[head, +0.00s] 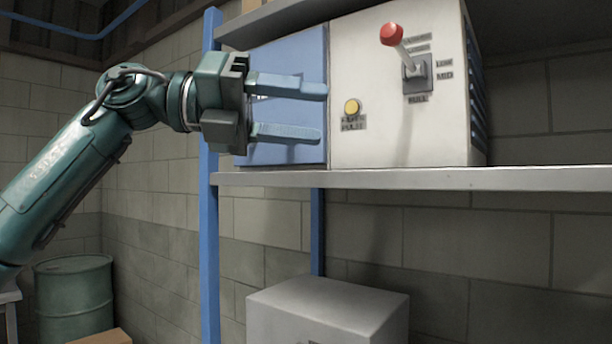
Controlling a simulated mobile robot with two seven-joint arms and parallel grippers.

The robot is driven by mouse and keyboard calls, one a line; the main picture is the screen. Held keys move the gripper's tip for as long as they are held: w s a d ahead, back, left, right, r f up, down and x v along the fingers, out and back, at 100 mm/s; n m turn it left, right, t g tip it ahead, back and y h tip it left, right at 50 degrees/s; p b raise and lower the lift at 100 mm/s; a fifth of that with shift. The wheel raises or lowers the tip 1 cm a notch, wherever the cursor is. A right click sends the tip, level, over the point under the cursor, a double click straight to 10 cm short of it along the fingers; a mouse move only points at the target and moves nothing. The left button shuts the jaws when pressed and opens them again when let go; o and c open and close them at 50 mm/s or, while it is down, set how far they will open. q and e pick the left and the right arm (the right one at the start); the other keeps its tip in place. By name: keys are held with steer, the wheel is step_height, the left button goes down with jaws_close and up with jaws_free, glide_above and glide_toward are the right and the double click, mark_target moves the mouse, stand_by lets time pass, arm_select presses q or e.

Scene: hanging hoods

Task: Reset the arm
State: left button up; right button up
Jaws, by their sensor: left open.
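My left gripper (322,114) is open and empty. Its two blue-grey fingers point right, in front of the blue panel of a control box. My green left arm (75,170) comes in from the left. The control box (370,125) stands on a shelf and has a white face. A lever with a red knob (391,34) sticks out of its upper right, tilted up and left from a grey plate (418,74). A yellow button (352,106) sits lower left on the white face, just right of the fingertips. My right gripper is not in view.
The shelf (540,179) runs right from a blue upright post (209,240), with free room right of the box. Another shelf is above. A grey box (325,305) stands below. A green drum (75,300) is at the lower left, before a block wall.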

arm_select(q)
steer(key=w+f+n+t+h, duration=0.2)
steer(key=w+f+n+h, duration=0.3)
steer(key=f, duration=0.5)
steer(key=w+f+n+t+h, duration=0.2)
steer(key=w+f+n, duration=0.2)
steer(key=f+n, duration=0.5)
steer(key=w+a+f+n+t+y, duration=0.1)
steer(key=a+f+n+t+y, duration=0.2)
steer(key=f+n+t+y, duration=0.75)
steer(key=a+f+n+t+y, duration=0.1)
steer(key=a+f+n+t, duration=0.25)
steer(key=f+n, duration=0.8)
steer(key=s+a+f+n+g+y, duration=0.1)
steer(key=s+a+f+n+y, duration=0.2)
steer(key=f, duration=0.7)
steer(key=s+a+f+g+y, duration=0.1)
steer(key=s+f+y, duration=0.3)
steer(key=f, duration=0.6)
steer(key=s+a+f+n+g+y, duration=0.1)
steer(key=s+a+f+n+g, duration=0.1)
steer(key=s+f, duration=0.5)
steer(key=s+a+f+n+g+y, duration=0.1)
steer(key=s+f+g, duration=0.3)
steer(key=s+f, duration=0.4)
steer(key=s+n, duration=0.1)
steer(key=s, duration=0.2)
steer(key=shift+a, duration=0.35)
